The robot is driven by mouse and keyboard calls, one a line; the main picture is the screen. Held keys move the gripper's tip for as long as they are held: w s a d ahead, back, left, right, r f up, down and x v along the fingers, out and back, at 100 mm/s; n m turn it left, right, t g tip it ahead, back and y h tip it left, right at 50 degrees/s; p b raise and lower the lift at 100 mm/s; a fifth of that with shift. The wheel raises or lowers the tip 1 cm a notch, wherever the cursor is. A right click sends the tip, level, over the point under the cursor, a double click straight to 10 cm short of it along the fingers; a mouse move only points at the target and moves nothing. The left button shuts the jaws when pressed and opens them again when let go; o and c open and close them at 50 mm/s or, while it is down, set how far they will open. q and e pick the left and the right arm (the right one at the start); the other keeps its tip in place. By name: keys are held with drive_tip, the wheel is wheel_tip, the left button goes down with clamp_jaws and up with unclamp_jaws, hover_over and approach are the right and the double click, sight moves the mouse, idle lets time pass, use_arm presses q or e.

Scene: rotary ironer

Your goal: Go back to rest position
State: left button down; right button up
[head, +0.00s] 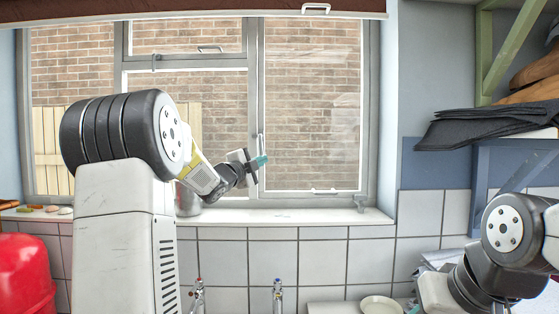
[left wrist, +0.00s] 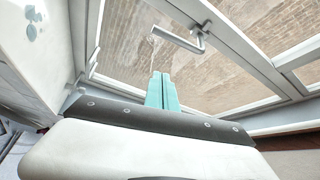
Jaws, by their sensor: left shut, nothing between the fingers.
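My left arm rises from the lower left of the head view and bends to the right. My left gripper (head: 260,160) is in front of the window, above the sill, with its teal fingers together and nothing between them. In the left wrist view the teal fingers (left wrist: 161,90) are also side by side, pointing toward the window frame and its handle (left wrist: 185,38). A gap between fingers and window cannot be judged. My right arm shows at the lower right of the head view. Its gripper is out of view.
The window (head: 310,110) fills the back wall above a white sill (head: 290,216). Two taps (head: 278,296) stand below. A red container (head: 24,272) is at the left. A shelf with dark folded cloth (head: 485,128) is at the right. A pale dish (head: 381,305) lies at the bottom.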

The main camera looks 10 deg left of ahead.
use_arm(q)
drive_tip(key=s+a+f+n+g+y, duration=0.1)
drive_tip(key=s+f+n+g+y, duration=0.15)
drive_tip(key=s+n, duration=0.3)
drive_tip(key=s+a+f+n+g+y, duration=0.1)
drive_tip(key=s+n+y, duration=0.35)
drive_tip(key=s, duration=0.25)
drive_tip(key=s+d+f+n+g+h, duration=0.1)
drive_tip(key=s+d+f+n+g, duration=0.1)
drive_tip(key=s+f, duration=0.4)
drive_tip(key=s+d+f+n+g+h, duration=0.1)
drive_tip(key=s+d+f+n+g, duration=0.2)
drive_tip(key=s, duration=1)
drive_tip(key=s+d+f+n+g+h, duration=0.1)
drive_tip(key=s+d+f+g, duration=0.3)
drive_tip(key=s+f, duration=0.5)
drive_tip(key=shift+s+d+f+n, duration=0.2)
drive_tip(key=shift+s+d+n, duration=0.5)
drive_tip(key=shift+n, duration=0.2)
